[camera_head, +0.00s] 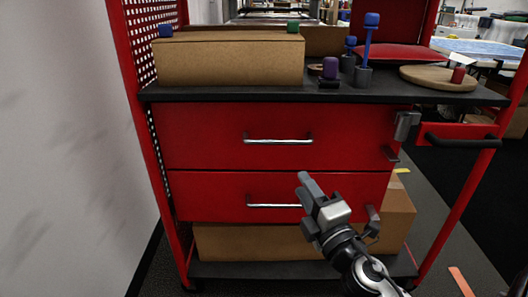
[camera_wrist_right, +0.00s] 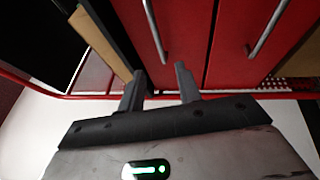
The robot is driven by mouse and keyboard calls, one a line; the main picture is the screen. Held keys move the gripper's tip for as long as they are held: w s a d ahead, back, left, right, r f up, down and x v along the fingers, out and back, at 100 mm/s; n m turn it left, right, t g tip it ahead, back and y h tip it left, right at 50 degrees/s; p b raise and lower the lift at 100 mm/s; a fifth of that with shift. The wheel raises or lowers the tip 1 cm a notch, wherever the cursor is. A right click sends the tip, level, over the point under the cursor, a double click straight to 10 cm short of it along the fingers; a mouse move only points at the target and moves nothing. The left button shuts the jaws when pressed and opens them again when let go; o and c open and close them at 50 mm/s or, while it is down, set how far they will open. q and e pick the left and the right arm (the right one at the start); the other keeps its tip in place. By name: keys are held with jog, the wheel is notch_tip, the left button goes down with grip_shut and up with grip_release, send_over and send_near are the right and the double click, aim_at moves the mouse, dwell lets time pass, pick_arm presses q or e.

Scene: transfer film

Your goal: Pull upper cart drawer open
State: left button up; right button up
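The upper cart drawer (camera_head: 215,137) is a red panel with a silver bar handle (camera_head: 278,140). It looks shut, with its front about level with the lower drawer's. In the right wrist view the scene is turned sideways, and the upper drawer's handle (camera_wrist_right: 154,32) lies ahead of my right gripper (camera_wrist_right: 160,88), roughly in line with the gap between the fingers. That gripper is open and empty, apart from the handle. In the head view my right gripper (camera_head: 306,205) overlaps the lower drawer's handle end. My left gripper is not in view.
The lower red drawer (camera_head: 220,205) has its own silver handle (camera_head: 268,205), also in the wrist view (camera_wrist_right: 268,28). The dark cart top (camera_head: 215,95) carries a cardboard box (camera_head: 230,62), blue posts and a wooden disc (camera_head: 440,78). A grey wall (camera_head: 65,140) stands close on the left.

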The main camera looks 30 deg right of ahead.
aim_at(275, 142)
jog(key=p+x, duration=0.2)
jog(key=x, duration=1.3)
jog(key=shift+w+r+p, duration=0.15)
jog(key=shift+w+p, duration=0.15)
jog(key=shift+p, duration=0.05)
grip_shut()
